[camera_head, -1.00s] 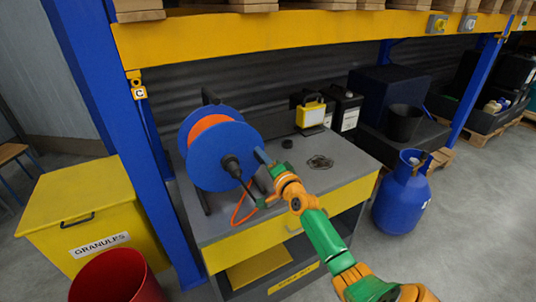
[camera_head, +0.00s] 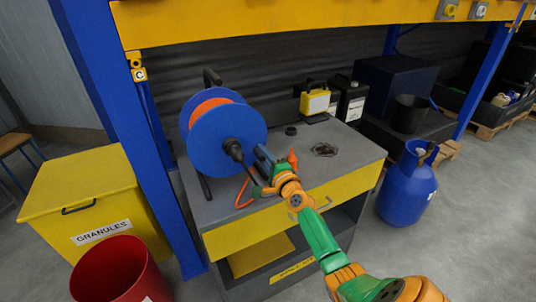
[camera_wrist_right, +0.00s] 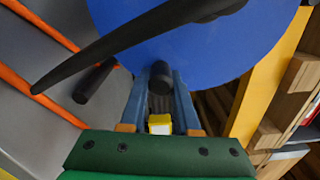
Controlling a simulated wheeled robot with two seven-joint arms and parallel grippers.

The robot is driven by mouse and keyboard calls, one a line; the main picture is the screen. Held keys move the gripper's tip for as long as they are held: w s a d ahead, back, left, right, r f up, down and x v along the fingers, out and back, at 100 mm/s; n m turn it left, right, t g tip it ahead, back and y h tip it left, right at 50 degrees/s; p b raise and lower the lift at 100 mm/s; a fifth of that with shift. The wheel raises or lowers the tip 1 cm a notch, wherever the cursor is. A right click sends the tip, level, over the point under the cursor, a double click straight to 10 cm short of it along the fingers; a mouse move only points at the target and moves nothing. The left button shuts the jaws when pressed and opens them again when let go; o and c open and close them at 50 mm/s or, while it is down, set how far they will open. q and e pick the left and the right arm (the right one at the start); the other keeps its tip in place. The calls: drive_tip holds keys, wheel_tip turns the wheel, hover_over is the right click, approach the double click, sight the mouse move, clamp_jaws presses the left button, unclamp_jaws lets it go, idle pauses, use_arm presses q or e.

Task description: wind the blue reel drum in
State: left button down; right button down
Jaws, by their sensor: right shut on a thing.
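The blue reel drum (camera_head: 223,142), with an orange inner band (camera_head: 208,106), stands upright in a black frame at the left of the grey-topped bench (camera_head: 340,167). A black crank (camera_head: 234,150) sticks out from its hub. My right gripper (camera_head: 260,170) is at the crank's outer end, in front of the drum face. In the right wrist view its blue fingers (camera_wrist_right: 160,98) stand either side of a dark round grip (camera_wrist_right: 160,78), shut on it. The crank arm (camera_wrist_right: 110,42) crosses that view in front of the blue drum (camera_wrist_right: 240,45). My left gripper is not in view.
An orange hose (camera_head: 241,194) hangs by the reel. An orange cone-like piece (camera_head: 292,159), a black puck (camera_head: 290,130) and a yellow lamp (camera_head: 314,102) are on the bench. A blue cylinder (camera_head: 407,190) stands right; a red bin (camera_head: 118,272) and yellow granules box (camera_head: 85,190) left.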

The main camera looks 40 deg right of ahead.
drive_tip(key=shift+r, duration=0.15)
drive_tip(key=c, duration=1)
unclamp_jaws()
drive_tip(key=o, duration=0.4)
drive_tip(key=shift+w+a, duration=0.1)
drive_tip(key=shift+a, duration=0.1)
drive_tip(key=shift+c, duration=0.2)
drive_tip(key=shift+a, duration=0.2)
drive_tip(key=shift+d, duration=0.1)
drive_tip(key=p+v, duration=0.1)
drive_tip(key=v, duration=0.6)
drive_tip(key=shift+r+p, duration=0.2)
drive_tip(key=shift+p, duration=0.15)
